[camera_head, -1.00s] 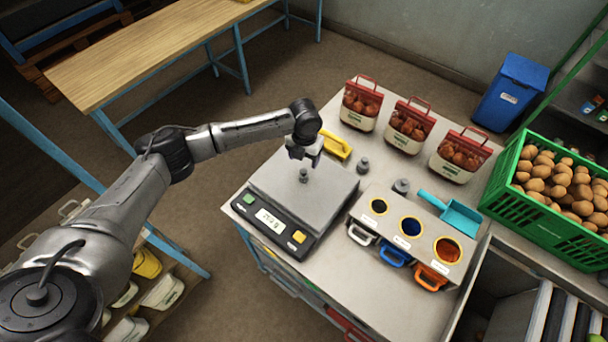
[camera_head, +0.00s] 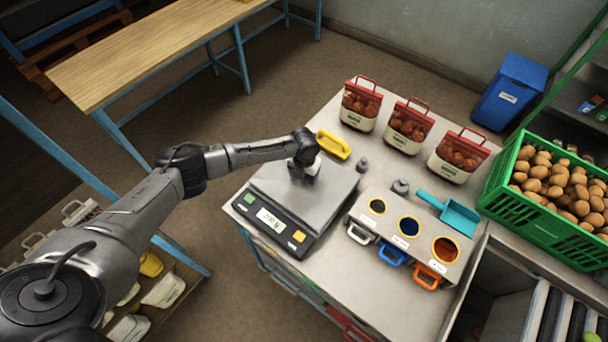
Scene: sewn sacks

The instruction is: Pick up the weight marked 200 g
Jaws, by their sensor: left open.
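My left gripper (camera_head: 303,172) is low over the pan of the scale (camera_head: 336,196), pointing down and open. A small grey weight on that pan is now hidden by the gripper; I cannot tell whether the fingers are around it or touch it. Two other grey weights stand on the table: a small one (camera_head: 362,165) just right of the scale, and a larger one (camera_head: 400,187) behind the row of coloured cups. No mark on any weight can be read from here. My right gripper is not in view.
Three filled sacks (camera_head: 407,127) line the back, and a green crate of potatoes (camera_head: 530,208) stands right.

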